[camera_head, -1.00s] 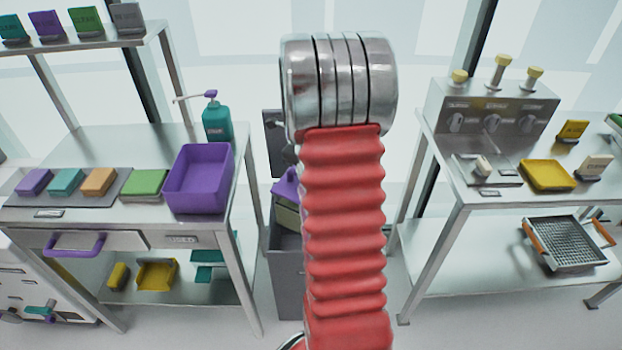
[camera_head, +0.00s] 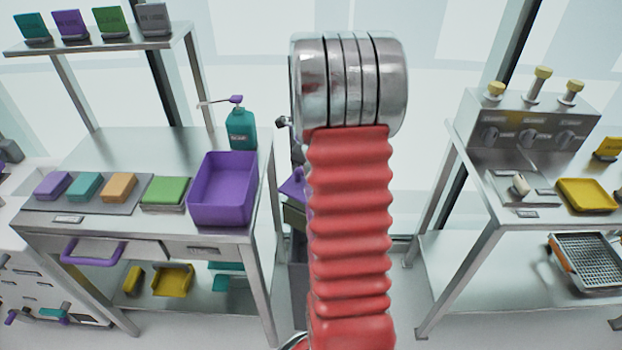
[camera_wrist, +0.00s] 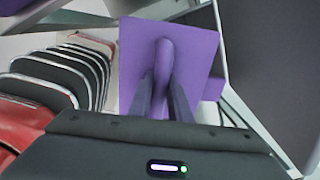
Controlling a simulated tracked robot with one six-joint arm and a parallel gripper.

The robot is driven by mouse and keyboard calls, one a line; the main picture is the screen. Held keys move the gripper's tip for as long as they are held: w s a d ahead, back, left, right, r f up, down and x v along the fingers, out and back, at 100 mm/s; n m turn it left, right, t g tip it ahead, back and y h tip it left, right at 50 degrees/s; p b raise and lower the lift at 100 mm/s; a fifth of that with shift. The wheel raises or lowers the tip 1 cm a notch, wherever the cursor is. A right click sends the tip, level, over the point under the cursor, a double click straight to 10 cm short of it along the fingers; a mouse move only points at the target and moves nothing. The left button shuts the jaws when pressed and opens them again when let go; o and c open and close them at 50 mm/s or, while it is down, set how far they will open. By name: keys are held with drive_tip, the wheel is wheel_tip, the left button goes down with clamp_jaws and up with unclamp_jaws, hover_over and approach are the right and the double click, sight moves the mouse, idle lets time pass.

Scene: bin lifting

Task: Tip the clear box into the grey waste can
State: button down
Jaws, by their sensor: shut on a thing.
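In the wrist view, my gripper (camera_wrist: 165,100) is shut on a purple upright handle (camera_wrist: 165,58) on a flat purple panel (camera_wrist: 200,50). In the head view, a purple part (camera_head: 293,186) with a dull green body (camera_head: 294,216) below it shows beside my arm, mostly hidden. I cannot tell for sure that this is the clear box; no see-through walls or contents show. A narrow strip of the grey waste can (camera_head: 298,258) shows below it, mostly behind my red arm. My gripper is hidden in the head view.
On the left, a steel bench (camera_head: 130,228) holds a purple bin (camera_head: 224,200), coloured blocks and a teal pump bottle (camera_head: 241,130). On the right, another bench (camera_head: 480,215) holds a dial unit (camera_head: 525,125) and a yellow tray (camera_head: 585,195). A floor gap lies between the benches.

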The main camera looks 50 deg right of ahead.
drive_tip(key=shift+s+d, duration=0.15)
drive_tip(key=shift+s+d+f+t+y, duration=0.2)
drive_tip(key=shift+s+d+f+t, duration=0.25)
drive_tip(key=shift+t, duration=0.5)
drive_tip(key=shift+s+d+f+t+y, duration=0.25)
drive_tip(key=shift+s+t, duration=0.35)
drive_tip(key=shift+t, duration=0.4)
drive_tip(key=shift+s+d+f+t+y, duration=0.15)
drive_tip(key=shift+s+d+f+t, duration=0.35)
drive_tip(key=shift+t, duration=0.45)
drive_tip(key=s+d+f+t+y, duration=0.1)
drive_tip(key=s+d+f+t, duration=0.3)
drive_tip(key=f+t, duration=0.3)
drive_tip(key=shift+d+f+m, duration=0.3)
drive_tip(key=shift+d, duration=0.05)
drive_tip(key=shift+s, duration=0.1)
idle(2.9)
